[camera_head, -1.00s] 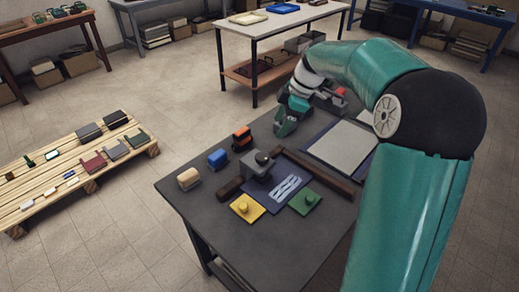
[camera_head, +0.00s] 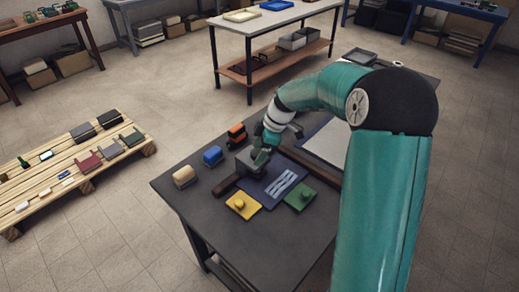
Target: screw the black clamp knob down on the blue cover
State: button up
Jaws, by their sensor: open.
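The dark blue cover (camera_head: 258,188) lies on the dark table with pale wavy strips on it. A grey clamp block (camera_head: 244,163) stands at its back left edge. The black clamp knob on top of the block is hidden behind my gripper now. My gripper (camera_head: 260,157) is open, pointing down at the top of the block. I cannot tell whether its fingers touch or surround the knob.
A yellow square (camera_head: 236,206) and a green square (camera_head: 306,200), each with a knob, lie in front. Tan (camera_head: 184,177), blue (camera_head: 212,156) and orange-black (camera_head: 237,136) blocks stand left. A brown bar (camera_head: 312,166) runs behind the cover. The table's front is clear.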

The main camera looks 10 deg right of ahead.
jog(key=c, duration=1)
jog(key=shift+o, duration=0.2)
